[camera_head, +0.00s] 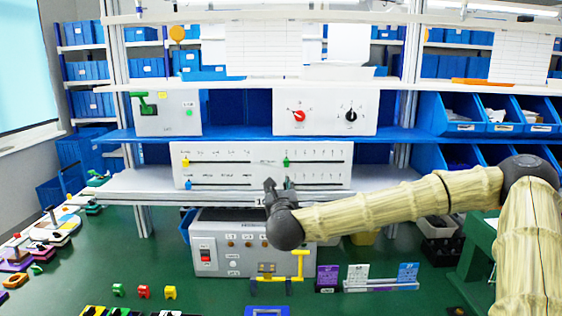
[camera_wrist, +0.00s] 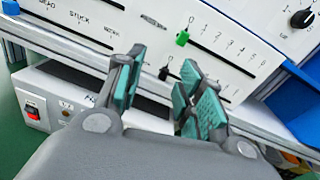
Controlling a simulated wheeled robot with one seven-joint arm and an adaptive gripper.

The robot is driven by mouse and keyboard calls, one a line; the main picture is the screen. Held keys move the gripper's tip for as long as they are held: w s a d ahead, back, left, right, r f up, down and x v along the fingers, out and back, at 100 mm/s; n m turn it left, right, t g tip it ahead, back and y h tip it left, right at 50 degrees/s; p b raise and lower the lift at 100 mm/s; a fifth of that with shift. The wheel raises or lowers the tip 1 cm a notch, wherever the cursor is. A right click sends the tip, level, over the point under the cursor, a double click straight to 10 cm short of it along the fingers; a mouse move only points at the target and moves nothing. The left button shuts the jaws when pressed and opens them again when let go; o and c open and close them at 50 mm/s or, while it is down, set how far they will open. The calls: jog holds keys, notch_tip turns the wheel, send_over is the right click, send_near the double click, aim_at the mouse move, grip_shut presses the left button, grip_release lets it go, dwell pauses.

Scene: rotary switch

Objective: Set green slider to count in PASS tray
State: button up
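The green slider (camera_head: 286,162) sits on the upper right track of the white slider panel (camera_head: 262,152), at the track's left end. In the wrist view the green slider (camera_wrist: 183,38) is by the low end of a numbered scale. My gripper (camera_head: 278,184) is in front of the panel's lower middle. In the wrist view my gripper (camera_wrist: 158,88) is open with two teal-padded fingers apart and nothing held. A black slider (camera_wrist: 163,73) on the lower track shows beyond the gap between the fingers. The green slider is beyond the fingertips, untouched. I cannot make out which tray is marked PASS.
A yellow slider (camera_head: 186,162) and a blue slider (camera_head: 188,184) are at the panel's left. Small green (camera_head: 118,290), red (camera_head: 143,292) and yellow (camera_head: 169,292) pieces lie on the green table.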

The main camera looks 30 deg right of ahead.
aim_at(287, 162)
jog(key=w+d+r+p, duration=0.1)
jog(key=w+d, duration=0.1)
jog(key=w+d+r+m+h+p, duration=0.1)
jog(key=w+d, duration=0.2)
jog(key=w+d+r+m+p, duration=0.1)
jog(key=w+d+p, duration=0.1)
jog(key=w, duration=0.1)
jog(key=shift+d+r, duration=0.2)
jog(key=shift+d, duration=0.15)
jog(key=shift+x, duration=0.8)
jog(key=shift+f, duration=0.1)
jog(key=shift+s, duration=0.1)
grip_shut()
